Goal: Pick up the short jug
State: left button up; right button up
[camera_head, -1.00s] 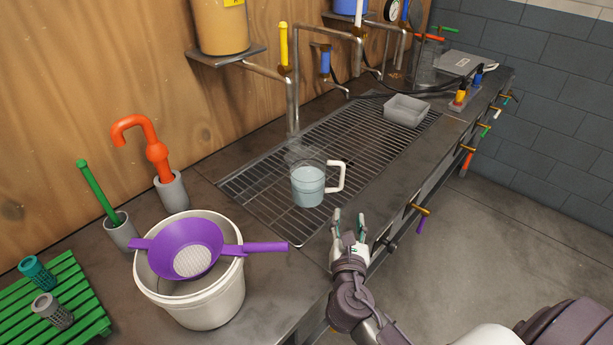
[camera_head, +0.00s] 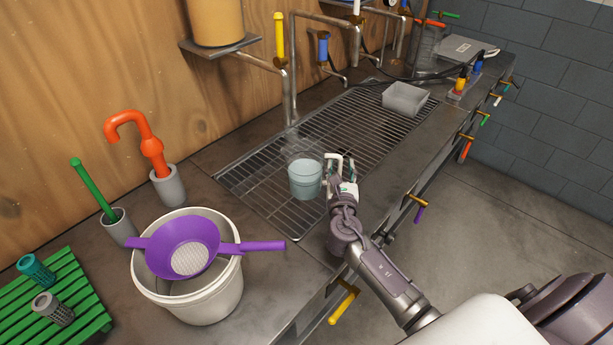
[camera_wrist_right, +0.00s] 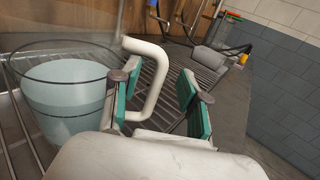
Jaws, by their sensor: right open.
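The short jug (camera_head: 305,181) is a clear cup with pale blue-green contents and a white handle. It stands upright on the metal grate (camera_head: 262,198). My right gripper (camera_head: 341,170) is open at the jug's right side, by the handle. In the right wrist view the jug body (camera_wrist_right: 66,100) is at the left, and its white handle (camera_wrist_right: 158,85) lies between the green-padded fingers of the gripper (camera_wrist_right: 157,103). Whether a finger touches the handle I cannot tell. My left gripper is not in view.
A white bucket (camera_head: 209,306) with a purple strainer (camera_head: 166,246) stands at the front left. A faucet (camera_head: 291,95) rises behind the jug. A grey tray (camera_head: 405,99) sits farther along the grate. Coloured valve handles stick out along the counter's front edge.

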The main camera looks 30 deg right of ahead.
jog(key=x, duration=0.2)
jog(key=shift+w+d+f, duration=0.1)
jog(key=shift+w+f, duration=0.05)
jog(key=shift+w, duration=0.15)
jog(key=shift+s, duration=0.15)
jog(key=shift+c, duration=1.4)
grip_shut()
